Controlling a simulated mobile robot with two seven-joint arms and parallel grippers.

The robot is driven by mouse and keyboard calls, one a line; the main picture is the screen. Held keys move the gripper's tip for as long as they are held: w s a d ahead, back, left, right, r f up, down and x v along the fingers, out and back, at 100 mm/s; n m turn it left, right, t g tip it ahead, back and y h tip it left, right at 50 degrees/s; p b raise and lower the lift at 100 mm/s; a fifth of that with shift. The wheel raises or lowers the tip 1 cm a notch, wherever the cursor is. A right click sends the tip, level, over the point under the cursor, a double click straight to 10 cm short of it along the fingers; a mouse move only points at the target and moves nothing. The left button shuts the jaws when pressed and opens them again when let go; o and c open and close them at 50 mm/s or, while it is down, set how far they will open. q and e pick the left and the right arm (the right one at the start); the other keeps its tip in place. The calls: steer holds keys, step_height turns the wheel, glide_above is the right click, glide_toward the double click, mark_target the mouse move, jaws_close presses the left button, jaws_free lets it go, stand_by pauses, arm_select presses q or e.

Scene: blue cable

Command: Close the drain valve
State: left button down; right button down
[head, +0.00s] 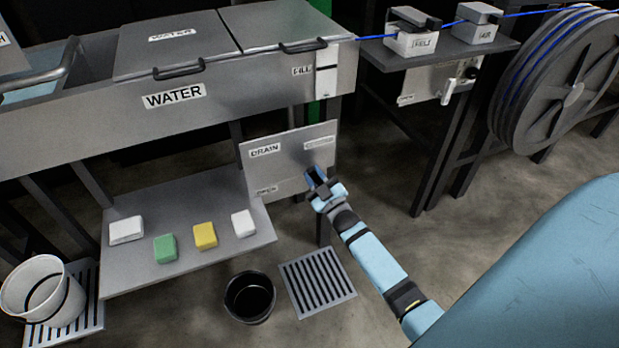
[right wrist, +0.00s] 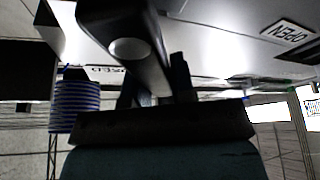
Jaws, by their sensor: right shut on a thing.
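The drain panel (head: 285,170) is a grey plate below the water trough, labelled DRAIN at its upper left. One label is at its upper right and another, hard to read, is at its lower left. My right gripper (head: 316,178) is at the panel's right part and hides the valve from the head view. In the right wrist view, a dark valve handle (right wrist: 122,22) with a round silver bolt runs down between the fingers, and the gripper is shut on it. An upside-down OPEN label (right wrist: 290,32) is at right; a CLOSED label is partly hidden behind the handle. My left gripper is not in view.
The water trough (head: 240,95) runs above the panel. A shelf (head: 190,265) with several coloured blocks is at left below. A black bucket (head: 250,297), a floor grate (head: 318,282) and a white bucket (head: 40,290) stand low. A cable reel (head: 560,75) is at right.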

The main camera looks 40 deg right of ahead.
steer(key=m, duration=0.1)
steer(key=d+m+h, duration=0.1)
steer(key=m, duration=0.1)
steer(key=m+h+p, duration=0.1)
steer(key=shift+s+d+r+m, duration=0.2)
steer(key=shift+d+r+m, duration=0.15)
steer(key=shift+m, duration=0.05)
steer(key=shift+s+d+m+h, duration=0.1)
steer(key=shift+d+m+h, duration=0.2)
steer(key=shift+m, duration=0.3)
steer(key=shift+s+d+m+h, duration=0.15)
steer(key=shift+m+h, duration=0.25)
steer(key=shift+m, duration=0.2)
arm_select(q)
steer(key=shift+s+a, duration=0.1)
arm_select(e)
steer(key=shift+d+m+h, duration=0.2)
steer(key=shift+m+h, duration=0.2)
steer(key=shift+m, duration=0.1)
steer(key=c, duration=1)
jaws_free()
steer(key=shift+d, duration=0.1)
steer(key=shift+o, duration=0.2)
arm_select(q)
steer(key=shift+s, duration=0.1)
